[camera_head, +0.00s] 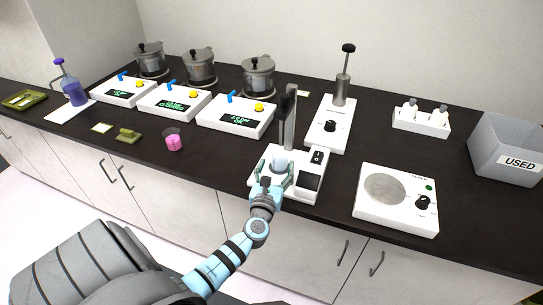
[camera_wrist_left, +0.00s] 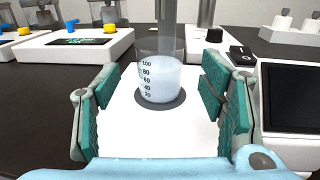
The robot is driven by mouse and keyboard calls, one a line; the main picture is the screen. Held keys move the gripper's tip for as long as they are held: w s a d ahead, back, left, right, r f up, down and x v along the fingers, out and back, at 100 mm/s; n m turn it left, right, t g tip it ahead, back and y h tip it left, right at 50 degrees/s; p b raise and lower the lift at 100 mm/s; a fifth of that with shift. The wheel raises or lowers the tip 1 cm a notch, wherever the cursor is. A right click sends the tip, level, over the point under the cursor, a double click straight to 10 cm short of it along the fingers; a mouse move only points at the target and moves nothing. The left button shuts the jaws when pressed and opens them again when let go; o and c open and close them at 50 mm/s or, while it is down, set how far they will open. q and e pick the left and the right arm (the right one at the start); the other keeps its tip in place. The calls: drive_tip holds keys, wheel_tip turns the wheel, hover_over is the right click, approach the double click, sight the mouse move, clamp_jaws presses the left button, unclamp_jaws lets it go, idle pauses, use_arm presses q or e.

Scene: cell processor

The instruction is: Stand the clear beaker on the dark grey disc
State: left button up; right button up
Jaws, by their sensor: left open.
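The clear beaker (camera_wrist_left: 160,78), with printed volume marks and pale contents, stands upright on the dark grey disc (camera_wrist_left: 176,102) of a white device (camera_wrist_left: 125,135). In the head view the beaker (camera_head: 279,162) shows at the front of the device, just beyond my left gripper (camera_head: 272,180). In the left wrist view my left gripper (camera_wrist_left: 158,98) is open. Its green-padded fingers stand to either side in front of the beaker, with a gap on both sides. The beaker hides part of the disc. My right gripper is not in view.
The device's grey post (camera_head: 290,117) rises right behind the beaker, and its dark screen (camera_head: 309,180) is to the right. A pink-filled beaker (camera_head: 173,142) stands to the left. A white unit with a round well (camera_head: 397,199) stands to the right. Dark counter lies between them.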

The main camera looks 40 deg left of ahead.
use_arm(q)
drive_tip(key=v, duration=0.6)
drive_tip(key=shift+s, duration=0.15)
